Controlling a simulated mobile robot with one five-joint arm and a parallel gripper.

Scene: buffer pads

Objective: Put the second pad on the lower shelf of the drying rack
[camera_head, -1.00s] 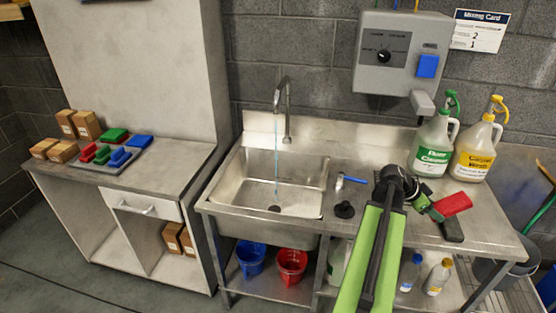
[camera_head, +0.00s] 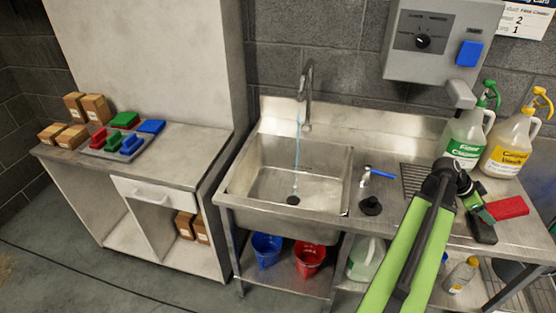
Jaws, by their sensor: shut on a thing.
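My gripper (camera_head: 480,215) is at the end of the green and black arm, in front of the right end of the steel counter. It is shut on a red pad (camera_head: 508,208), which sticks out to its right. From this angle the pad overlaps the counter area below the bottles, and I cannot tell its height above the counter. Part of a wire rack (camera_head: 519,291) shows at the lower right edge; whether it is the drying rack is unclear, and most of it is out of view.
Green-topped (camera_head: 465,135) and yellow-topped (camera_head: 507,145) spray bottles stand behind the gripper. The steel sink (camera_head: 265,180) has running water. Red and blue buckets (camera_head: 309,258) sit below. On the left cabinet a grey tray (camera_head: 134,158) holds coloured pads, beside cardboard boxes (camera_head: 96,107).

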